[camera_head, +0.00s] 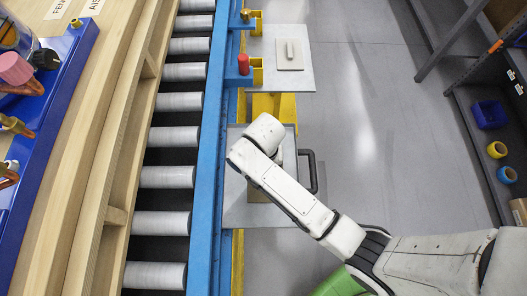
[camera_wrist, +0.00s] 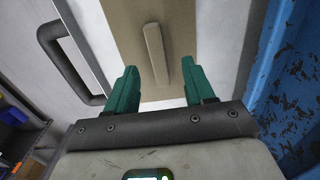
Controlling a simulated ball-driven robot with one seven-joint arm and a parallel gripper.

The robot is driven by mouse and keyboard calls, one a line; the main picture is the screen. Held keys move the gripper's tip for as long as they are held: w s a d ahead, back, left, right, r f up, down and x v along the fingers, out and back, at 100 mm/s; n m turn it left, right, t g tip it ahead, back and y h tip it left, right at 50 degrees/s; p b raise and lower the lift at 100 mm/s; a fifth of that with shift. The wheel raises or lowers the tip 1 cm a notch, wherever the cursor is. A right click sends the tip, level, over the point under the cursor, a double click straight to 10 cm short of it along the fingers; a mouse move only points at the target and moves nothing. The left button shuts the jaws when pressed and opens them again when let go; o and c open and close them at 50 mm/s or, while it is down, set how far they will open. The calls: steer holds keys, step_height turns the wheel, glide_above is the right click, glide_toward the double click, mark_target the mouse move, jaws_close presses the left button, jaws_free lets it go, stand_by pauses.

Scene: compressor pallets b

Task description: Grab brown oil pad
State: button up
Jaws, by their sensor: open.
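The brown oil pad (camera_wrist: 203,40) is a flat plate with a raised bar-shaped grip (camera_wrist: 156,52) along its middle. In the wrist view it lies ahead of my gripper (camera_wrist: 160,76), whose two green fingers are open. The bar shows between the fingertips, with a gap on both sides; I cannot tell how far the tips are from it. In the head view only a small brown part of the pad (camera_head: 257,196) shows on a grey tray (camera_head: 236,214). My arm hides the rest there, and my gripper's fingers too.
A dark handle (camera_head: 312,171) sticks out at the tray's right side. A second tray (camera_head: 262,72) farther off holds a paler pad (camera_head: 290,66). A blue rail (camera_head: 214,120) and roller conveyor (camera_head: 172,137) run along the left. Open floor (camera_head: 380,140) lies right, before a shelf.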

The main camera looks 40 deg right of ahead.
steer(key=shift+s+d+f, duration=0.1)
steer(key=shift+f, duration=1.3)
steer(key=shift+d+f, duration=0.1)
steer(key=shift+f, duration=1.25)
jaws_close()
